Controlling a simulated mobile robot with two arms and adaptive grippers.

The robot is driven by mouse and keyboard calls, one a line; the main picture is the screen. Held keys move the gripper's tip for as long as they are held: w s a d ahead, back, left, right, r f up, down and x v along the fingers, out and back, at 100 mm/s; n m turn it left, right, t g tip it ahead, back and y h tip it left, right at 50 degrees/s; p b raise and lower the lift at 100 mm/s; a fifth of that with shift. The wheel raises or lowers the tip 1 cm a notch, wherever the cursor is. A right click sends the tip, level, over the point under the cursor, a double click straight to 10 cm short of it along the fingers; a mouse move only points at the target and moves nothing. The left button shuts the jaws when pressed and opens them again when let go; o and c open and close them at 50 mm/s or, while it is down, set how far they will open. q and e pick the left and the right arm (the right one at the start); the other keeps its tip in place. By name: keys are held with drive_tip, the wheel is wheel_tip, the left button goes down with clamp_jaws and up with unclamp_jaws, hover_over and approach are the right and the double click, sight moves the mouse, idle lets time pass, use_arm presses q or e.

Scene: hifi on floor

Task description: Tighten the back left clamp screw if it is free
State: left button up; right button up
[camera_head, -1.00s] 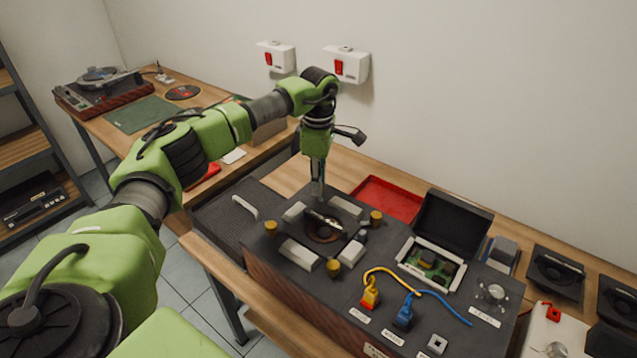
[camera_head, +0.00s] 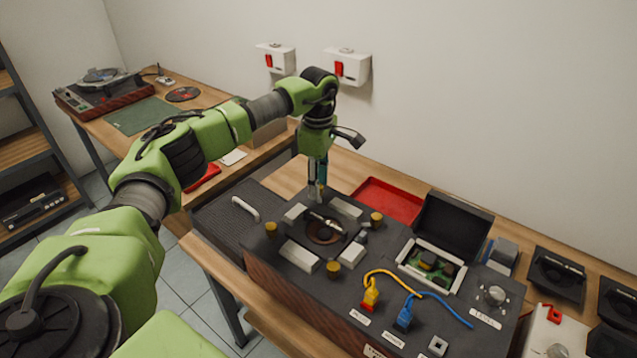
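Three brass clamp screws show on the dark hi-fi deck (camera_head: 262,262): the left one (camera_head: 271,229), the front one (camera_head: 333,266) and the right one (camera_head: 376,219). They stand around a round dark opening (camera_head: 323,232) with pale blocks between them. The back left clamp screw is not visible; its corner lies behind the fingertips of my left gripper (camera_head: 317,194). This gripper points straight down there, its tips at deck level. Whether its fingers are closed on the screw cannot be made out. My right gripper is out of view.
A red tray (camera_head: 388,200) lies behind the deck. An open black box with a green board (camera_head: 432,262), a yellow cable (camera_head: 390,271) and a blue cable (camera_head: 447,306) occupy the right part. A grey handle (camera_head: 245,208) stands at the left.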

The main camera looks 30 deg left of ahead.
use_arm(q)
wheel_tip(320, 180, up, 12)
idle(0.7)
drive_tip(key=shift+f, duration=0.1)
